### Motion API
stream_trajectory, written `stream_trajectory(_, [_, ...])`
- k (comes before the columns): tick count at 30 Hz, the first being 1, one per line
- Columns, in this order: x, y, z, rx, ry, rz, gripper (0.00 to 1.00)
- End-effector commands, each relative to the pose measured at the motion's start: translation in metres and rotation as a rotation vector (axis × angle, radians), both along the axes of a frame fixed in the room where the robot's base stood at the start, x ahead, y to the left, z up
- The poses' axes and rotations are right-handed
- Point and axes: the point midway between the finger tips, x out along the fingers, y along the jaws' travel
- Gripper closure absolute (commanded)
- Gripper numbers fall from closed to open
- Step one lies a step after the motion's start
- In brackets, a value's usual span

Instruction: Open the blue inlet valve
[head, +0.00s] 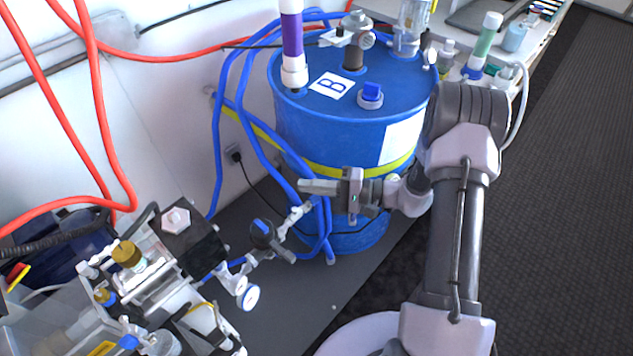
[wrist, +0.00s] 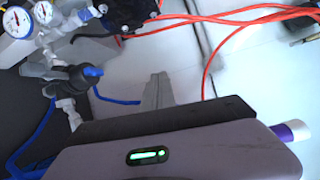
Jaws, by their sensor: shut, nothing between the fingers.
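The inlet valve (head: 262,233) has a dark round body with a blue handle. It sits on grey fittings in front of the drum, at the right of the proportioner. In the wrist view the valve (wrist: 72,80) is at the left, with its blue handle pointing right. My gripper (head: 303,186) is shut and empty, its fingers pointing left in front of the drum. It is above and right of the valve in the head view, apart from it. In the wrist view my gripper (wrist: 158,78) reaches up past the dark palm, with the valve to its left.
A blue drum (head: 340,130) marked B stands behind my gripper, with blue hoses hanging by it. The proportioner (head: 150,270) with pressure gauges (head: 248,298) is at lower left. Red hoses (head: 100,110) hang at the left wall. Grey floor (head: 290,300) is clear below the valve.

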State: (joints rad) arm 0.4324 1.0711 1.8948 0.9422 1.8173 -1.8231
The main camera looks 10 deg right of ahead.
Motion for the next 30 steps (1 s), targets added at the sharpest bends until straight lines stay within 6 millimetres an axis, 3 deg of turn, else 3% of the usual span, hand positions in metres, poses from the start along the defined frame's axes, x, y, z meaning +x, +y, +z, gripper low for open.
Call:
stream_trajectory(1, [0.007,-0.020,-0.049,0.054,-0.021,-0.129,1.00])
stream_trajectory(3, [0.011,-0.048,-0.110,0.079,-0.079,-0.328,1.00])
stream_trajectory(6, [-0.003,-0.081,-0.187,0.046,-0.130,-0.572,1.00])
stream_trajectory(10, [-0.027,-0.102,-0.245,-0.024,-0.153,-0.757,1.00])
stream_trajectory(13, [-0.032,-0.106,-0.259,-0.050,-0.159,-0.801,1.00])
stream_trajectory(16, [-0.022,-0.101,-0.261,-0.054,-0.162,-0.800,1.00])
stream_trajectory(30, [0.070,-0.063,-0.262,-0.050,-0.162,-0.795,1.00])
